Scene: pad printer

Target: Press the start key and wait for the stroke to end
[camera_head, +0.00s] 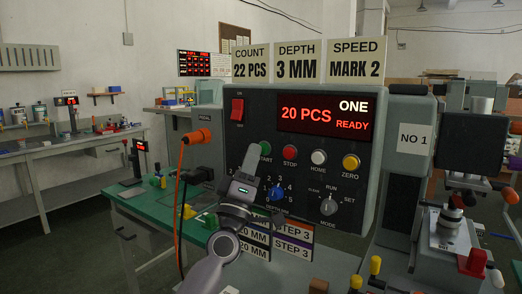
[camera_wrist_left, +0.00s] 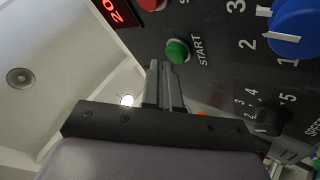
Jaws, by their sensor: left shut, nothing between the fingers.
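The green start key (camera_head: 265,148) is on the dark control panel (camera_head: 335,148), above its START label. The red display (camera_head: 325,115) reads 20 PCS, ONE, READY. My right gripper is not in view.
Red STOP (camera_head: 290,153), white HOME (camera_head: 318,157) and yellow ZERO (camera_head: 351,162) keys sit right of START. A blue knob (camera_head: 277,193) and a black mode knob (camera_head: 328,206) are below. The printing mechanism (camera_head: 452,222) stands at right. An orange cable (camera_head: 181,175) hangs at left.

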